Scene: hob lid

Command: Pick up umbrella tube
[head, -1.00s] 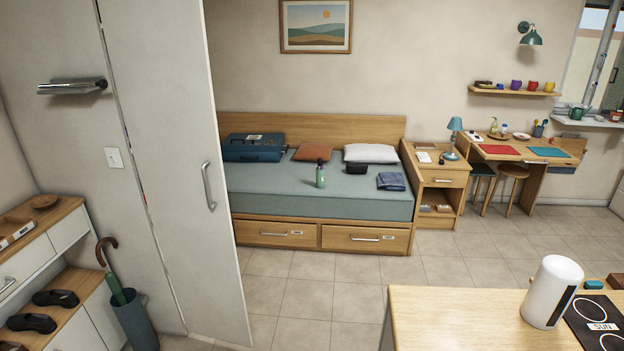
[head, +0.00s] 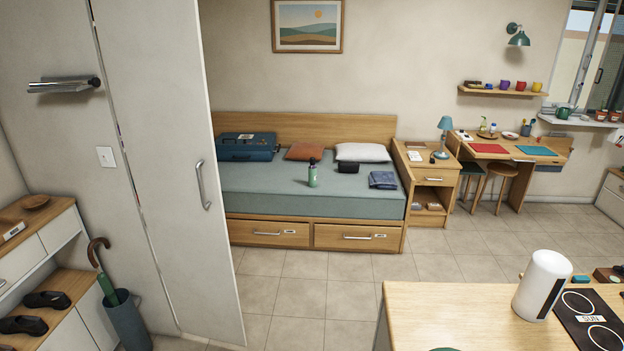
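The umbrella tube (head: 130,325) is a dark blue-grey cylinder standing on the floor at the lower left, between the shoe cabinet and the tall white door. An umbrella (head: 105,283) with a green canopy and a brown hooked handle stands in it and leans left. The foot of the tube is near the bottom edge of the view. Neither of my grippers shows in the head view.
The shoe cabinet (head: 85,318) with dark shoes stands left of the tube. The tall white door (head: 165,180) stands right of it. A wooden counter (head: 450,315) fills the lower right. Tiled floor (head: 300,290) is clear between door and counter.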

